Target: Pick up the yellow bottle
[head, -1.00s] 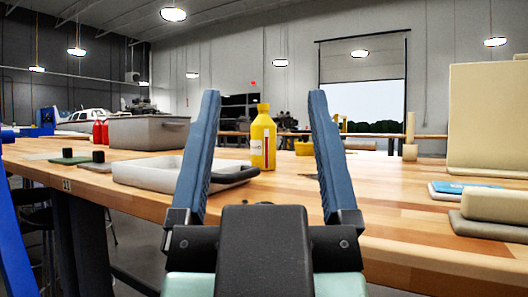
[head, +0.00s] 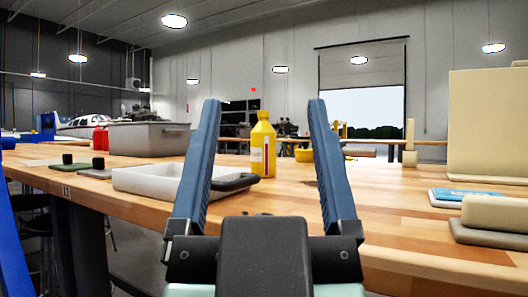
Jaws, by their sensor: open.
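The yellow bottle (head: 263,145) stands upright on the wooden workbench (head: 390,205), with a white and red label on its front. In the head view it shows between the two blue fingers of my gripper (head: 264,103). My gripper is open and empty, on the near side of the bottle, with a finger to each side in the picture. I see no contact with the bottle. The bottle is fully in sight, apart from its lower left side close to a dark handle-like object.
A light grey tray (head: 148,180) and a black handle-like object (head: 234,182) lie left of the bottle. A grey bin (head: 150,138) and red bottles (head: 101,138) stand farther left. Beige blocks (head: 490,215) and a blue booklet (head: 462,196) are at right. The bench right of the bottle is mostly clear.

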